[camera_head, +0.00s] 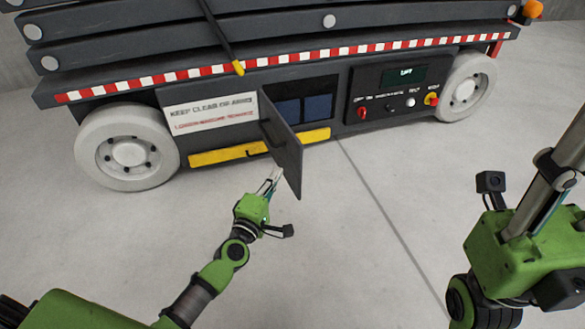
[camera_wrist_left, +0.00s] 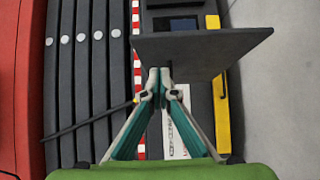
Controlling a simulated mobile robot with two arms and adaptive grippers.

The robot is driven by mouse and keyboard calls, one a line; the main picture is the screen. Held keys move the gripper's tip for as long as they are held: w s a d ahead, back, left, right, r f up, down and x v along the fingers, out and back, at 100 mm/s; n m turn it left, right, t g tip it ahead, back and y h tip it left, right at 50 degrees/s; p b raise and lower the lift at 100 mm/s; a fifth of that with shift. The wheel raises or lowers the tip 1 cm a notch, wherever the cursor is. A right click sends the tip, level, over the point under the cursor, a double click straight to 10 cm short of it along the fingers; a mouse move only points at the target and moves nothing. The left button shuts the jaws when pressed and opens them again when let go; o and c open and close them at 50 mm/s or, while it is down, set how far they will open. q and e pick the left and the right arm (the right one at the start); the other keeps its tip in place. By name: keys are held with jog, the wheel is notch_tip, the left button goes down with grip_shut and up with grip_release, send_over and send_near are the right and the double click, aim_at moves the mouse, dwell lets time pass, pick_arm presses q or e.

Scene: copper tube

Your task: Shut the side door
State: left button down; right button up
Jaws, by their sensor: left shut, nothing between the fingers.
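The side door (camera_head: 286,150) is a dark grey panel standing open. It swings out from the side of the lift machine toward me, and dark blue items (camera_head: 303,108) show in the compartment to its right. A handle sticks out on its left face. My left gripper (camera_head: 274,178) is shut and empty, low by the left face of the door near its free end. My right gripper's fingers are not visible.
The machine has pale wheels (camera_head: 127,150), a white warning sign (camera_head: 210,113), yellow strips (camera_head: 228,153) and a control panel (camera_head: 395,88) to the right of the opening. The grey floor (camera_head: 350,240) in front is clear.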

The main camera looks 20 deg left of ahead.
aim_at(297, 156)
pick_arm(q)
jog(key=shift+w+d, duration=0.55)
jog(key=shift+w, duration=0.3)
jog(key=shift+w+d, duration=0.5)
jog(key=shift+w, duration=0.35)
jog(key=shift+w+d, duration=0.55)
jog(key=shift+w, duration=0.3)
